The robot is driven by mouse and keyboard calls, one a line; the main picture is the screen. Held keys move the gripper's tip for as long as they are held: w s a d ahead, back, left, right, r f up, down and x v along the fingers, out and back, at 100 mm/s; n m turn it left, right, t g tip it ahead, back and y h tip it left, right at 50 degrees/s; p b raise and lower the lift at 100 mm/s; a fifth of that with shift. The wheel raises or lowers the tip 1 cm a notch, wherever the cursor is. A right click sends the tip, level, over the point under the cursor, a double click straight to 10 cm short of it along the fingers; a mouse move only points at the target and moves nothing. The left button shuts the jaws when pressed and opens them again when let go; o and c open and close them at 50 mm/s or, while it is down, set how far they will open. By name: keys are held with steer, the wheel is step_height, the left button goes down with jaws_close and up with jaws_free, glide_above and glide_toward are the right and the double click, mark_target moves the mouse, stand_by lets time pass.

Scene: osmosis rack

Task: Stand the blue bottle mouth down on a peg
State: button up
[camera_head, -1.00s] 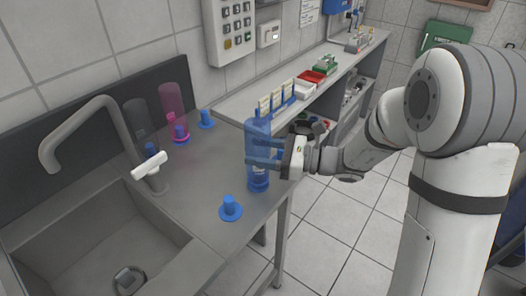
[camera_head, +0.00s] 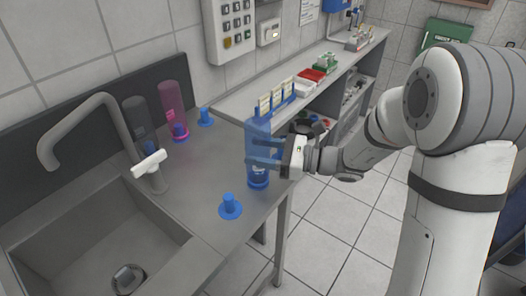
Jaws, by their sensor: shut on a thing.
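The blue bottle (camera_head: 257,138) is translucent and upright in line, with its darker ringed end, which looks like the mouth, pointing down. My gripper (camera_head: 266,151) is shut on its side, coming from the right. The ringed end is close over the counter near its right edge; I cannot tell whether it touches or whether a peg is inside it. A bare blue peg (camera_head: 229,205) with a round base stands in front, left of the bottle. Another bare blue peg (camera_head: 206,117) stands at the back.
A pink bottle (camera_head: 170,103) stands mouth down on a peg at the back, with a dark grey bottle (camera_head: 137,118) left of it. The tap (camera_head: 100,100) and sink (camera_head: 60,228) are at the left. A rack of vials (camera_head: 276,100) is behind the blue bottle.

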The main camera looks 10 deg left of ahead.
steer(key=o, duration=1.5)
steer(key=shift+w, duration=0.1)
steer(key=shift+d, duration=0.1)
steer(key=shift+w+d+p, duration=0.2)
steer(key=shift+d+p, duration=0.3)
steer(key=shift+d, duration=4.4)
